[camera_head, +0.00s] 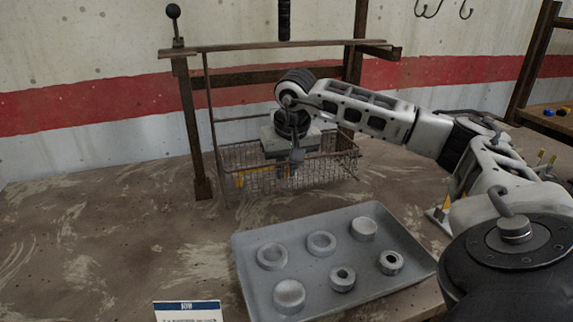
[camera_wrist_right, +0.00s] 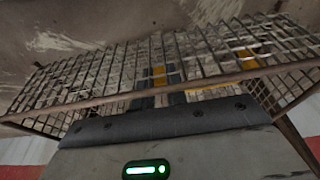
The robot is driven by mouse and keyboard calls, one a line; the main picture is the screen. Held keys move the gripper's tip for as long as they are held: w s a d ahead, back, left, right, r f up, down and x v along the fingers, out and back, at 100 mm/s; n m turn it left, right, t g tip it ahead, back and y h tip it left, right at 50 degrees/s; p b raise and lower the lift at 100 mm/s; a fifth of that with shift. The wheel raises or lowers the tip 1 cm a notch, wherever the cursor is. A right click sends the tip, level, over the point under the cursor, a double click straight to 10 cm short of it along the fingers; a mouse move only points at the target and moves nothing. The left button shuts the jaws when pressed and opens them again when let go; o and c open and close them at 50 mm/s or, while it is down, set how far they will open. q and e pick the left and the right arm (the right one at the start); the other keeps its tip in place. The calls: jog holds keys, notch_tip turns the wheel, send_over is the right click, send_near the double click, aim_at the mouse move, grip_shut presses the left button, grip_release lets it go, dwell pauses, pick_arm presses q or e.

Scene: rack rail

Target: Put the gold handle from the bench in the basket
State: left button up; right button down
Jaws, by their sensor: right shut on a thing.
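The wire basket (camera_head: 335,172) hangs below the brown rack rail, at the back of the bench. My right gripper (camera_head: 286,172) reaches down into the basket area, with its fingers partly hidden by the mesh. The basket (camera_wrist_right: 85,85) spreads around the fingers in that view. Yellow also shows through the basket's front mesh in the head view. I cannot tell whether the handle touches the basket floor. My left gripper is not in view.
A grey tray (camera_head: 320,283) with several round metal parts lies in front of the basket. The rack's rail (camera_head: 240,47) and left post (camera_head: 190,130) stand close to the gripper. A label card (camera_head: 188,311) is at the front edge. The bench's left side is clear.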

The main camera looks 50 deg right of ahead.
jog(key=shift+f, duration=0.1)
jog(key=c, duration=1.3)
grip_release()
jog(key=shift+p+v, duration=0.85)
jog(key=shift+v, duration=7.15)
jog(key=shift+s+f, duration=0.1)
